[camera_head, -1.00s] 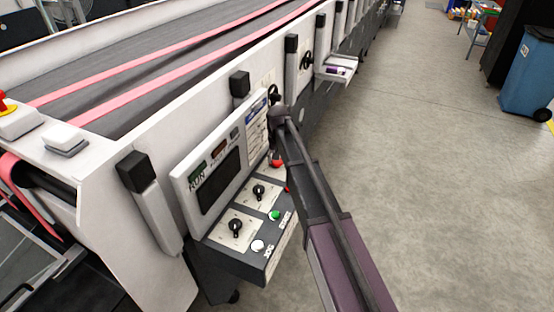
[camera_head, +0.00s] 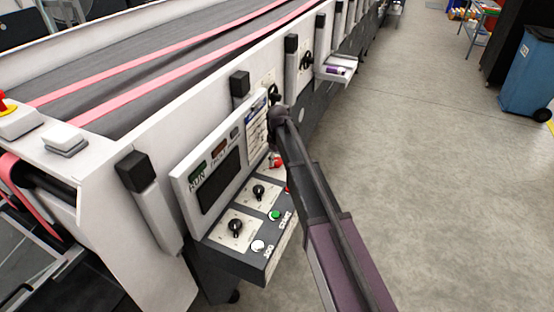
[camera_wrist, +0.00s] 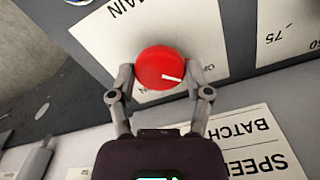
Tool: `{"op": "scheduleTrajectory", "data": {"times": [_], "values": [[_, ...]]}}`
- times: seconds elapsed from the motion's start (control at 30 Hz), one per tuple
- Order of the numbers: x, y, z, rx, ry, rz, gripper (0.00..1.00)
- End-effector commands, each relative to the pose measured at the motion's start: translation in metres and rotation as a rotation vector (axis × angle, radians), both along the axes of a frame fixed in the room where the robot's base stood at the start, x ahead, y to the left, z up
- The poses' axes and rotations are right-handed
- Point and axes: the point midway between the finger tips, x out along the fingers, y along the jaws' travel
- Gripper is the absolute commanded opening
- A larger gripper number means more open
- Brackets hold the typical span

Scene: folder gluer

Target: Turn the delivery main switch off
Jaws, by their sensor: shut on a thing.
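The main switch is a round red knob (camera_wrist: 160,68) with a white pointer line, on a white plate (camera_wrist: 112,33) marked "MAIN" in the wrist view. The line points right and slightly down in that picture. My gripper (camera_wrist: 161,84) has one finger on each side of the knob and is shut on it. In the head view the red knob (camera_head: 276,161) shows only in part beside my arm at the right end of the control panel, and my fingertips are hidden there.
The panel (camera_head: 252,264) carries two black rotary knobs (camera_head: 236,227), a green start button (camera_head: 275,215) and a white jog button (camera_head: 258,246). A display (camera_head: 220,180) rises behind them. Open floor (camera_head: 440,190) lies to the right.

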Motion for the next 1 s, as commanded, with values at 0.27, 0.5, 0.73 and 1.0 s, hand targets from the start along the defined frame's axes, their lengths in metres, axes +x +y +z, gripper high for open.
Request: {"op": "scheduleTrajectory", "data": {"times": [0.27, 0.5, 0.73, 1.0], "values": [[-0.0028, -0.0010, -0.0008, -0.002, 0.006, 0.025, 0.17], [-0.0025, -0.0007, -0.0008, -0.001, 0.005, 0.024, 0.67], [-0.0015, -0.0002, -0.0005, 0.000, 0.003, 0.023, 0.99], [-0.0007, 0.0001, -0.0002, 0.000, 0.001, 0.023, 0.99]]}}
